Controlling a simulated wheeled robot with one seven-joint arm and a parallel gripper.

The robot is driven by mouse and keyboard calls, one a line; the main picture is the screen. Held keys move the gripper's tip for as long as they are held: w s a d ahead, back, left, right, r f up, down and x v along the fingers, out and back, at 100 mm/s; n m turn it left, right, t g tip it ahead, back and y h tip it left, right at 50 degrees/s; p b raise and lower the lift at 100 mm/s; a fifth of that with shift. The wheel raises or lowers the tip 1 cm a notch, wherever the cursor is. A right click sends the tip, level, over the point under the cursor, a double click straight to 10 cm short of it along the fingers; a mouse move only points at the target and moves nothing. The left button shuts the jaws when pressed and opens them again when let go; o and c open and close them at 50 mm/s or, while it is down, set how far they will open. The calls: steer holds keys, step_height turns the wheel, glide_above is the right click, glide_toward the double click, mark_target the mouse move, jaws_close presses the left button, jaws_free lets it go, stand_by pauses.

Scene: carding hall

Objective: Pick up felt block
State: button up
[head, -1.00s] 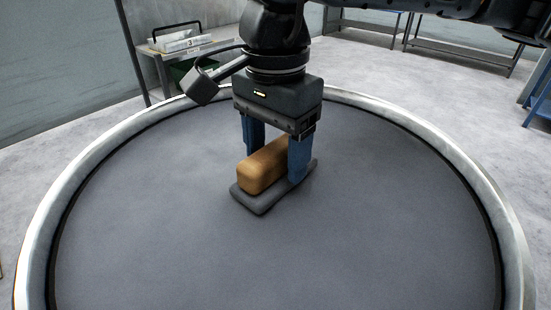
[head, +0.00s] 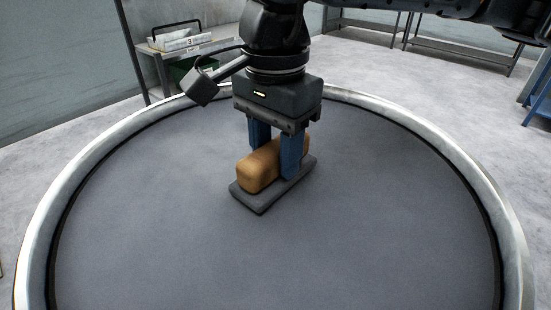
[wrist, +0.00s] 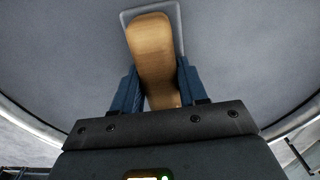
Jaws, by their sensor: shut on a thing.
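The felt block appears as an orange-tan, rounded oblong block (head: 259,169) on a thin dark grey pad (head: 260,203), near the middle of the round grey table. My gripper (head: 275,158) points straight down over it, its blue fingers shut on the block's two long sides. In the wrist view the block (wrist: 152,50) runs between the two fingers (wrist: 155,90) and sticks out beyond them over the pad (wrist: 179,32). The block appears to rest on the pad; I see no gap beneath it. Part of its far end is hidden by the near finger.
The round table (head: 150,230) has a raised pale metal rim (head: 62,190); its surface around the pad is clear. Behind stands a bench (head: 155,62) with a tray of white items (head: 180,40). Another metal table (head: 465,55) is at the back right.

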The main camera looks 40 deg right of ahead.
steer(key=shift+r, duration=0.15)
steer(key=r, duration=0.1)
steer(key=r+b, duration=0.1)
steer(key=r, duration=0.2)
steer(key=shift+d, duration=0.25)
steer(key=s+d+r, duration=0.1)
steer(key=d+r, duration=0.1)
steer(key=d, duration=0.1)
steer(key=s+d+r+b, duration=0.1)
steer(key=s+d+r, duration=0.1)
steer(key=d, duration=0.1)
steer(key=s+d+r+b, duration=0.1)
steer(key=d+r, duration=0.1)
steer(key=d, duration=0.2)
steer(key=shift+s+d+r, duration=0.1)
steer(key=shift+s+r, duration=0.25)
steer(key=o, duration=0.7)
steer(key=shift+c, duration=0.2)
steer(key=c, duration=0.4)
steer(key=shift+d, duration=0.1)
